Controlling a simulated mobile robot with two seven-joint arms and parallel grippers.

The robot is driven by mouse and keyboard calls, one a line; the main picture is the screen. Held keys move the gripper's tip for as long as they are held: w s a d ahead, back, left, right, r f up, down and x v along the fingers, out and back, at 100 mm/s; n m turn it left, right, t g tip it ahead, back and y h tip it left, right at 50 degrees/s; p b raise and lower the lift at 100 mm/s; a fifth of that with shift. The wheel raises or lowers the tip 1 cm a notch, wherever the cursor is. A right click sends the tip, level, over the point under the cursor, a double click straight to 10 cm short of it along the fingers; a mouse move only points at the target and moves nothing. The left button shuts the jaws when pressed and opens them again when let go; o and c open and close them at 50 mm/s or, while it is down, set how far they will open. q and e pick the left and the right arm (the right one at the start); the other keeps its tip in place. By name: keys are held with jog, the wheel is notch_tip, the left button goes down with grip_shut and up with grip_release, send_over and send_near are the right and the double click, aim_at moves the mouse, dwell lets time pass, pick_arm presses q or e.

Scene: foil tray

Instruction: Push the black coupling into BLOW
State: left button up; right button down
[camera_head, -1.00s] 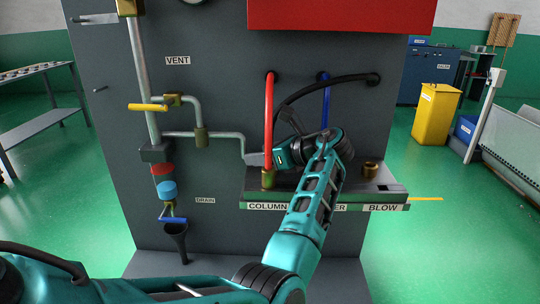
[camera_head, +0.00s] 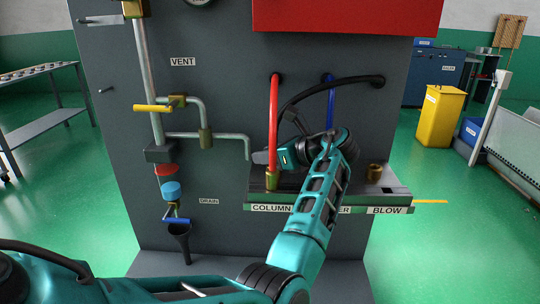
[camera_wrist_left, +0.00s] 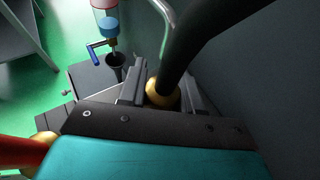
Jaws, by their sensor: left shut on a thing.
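My left gripper (camera_head: 263,157) is at the panel just above the ledge, its jaws pointing left, beside the red hose (camera_head: 273,120). The wrist view shows its jaws (camera_wrist_left: 165,98) shut around the brass end (camera_wrist_left: 163,94) of the black hose (camera_wrist_left: 205,40), the black coupling. In the head view the black hose (camera_head: 345,82) arches from the upper right of the panel down behind the gripper, where its end is hidden. The brass BLOW socket (camera_head: 375,172) stands empty at the ledge's right end, above the BLOW label (camera_head: 386,210). My right gripper is not in view.
The red hose stands on the COLUMN end of the ledge (camera_head: 397,191). A blue hose (camera_head: 331,105) runs down behind my wrist, its lower end hidden. Pipes with a yellow handle (camera_head: 153,108) and a drain funnel (camera_head: 179,232) are to the left. The space above BLOW is clear.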

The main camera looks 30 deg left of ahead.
pick_arm(q)
notch_tip(320, 180, up, 15)
jog(key=p, duration=0.7)
jog(key=shift+f, duration=0.1)
dwell(0.5)
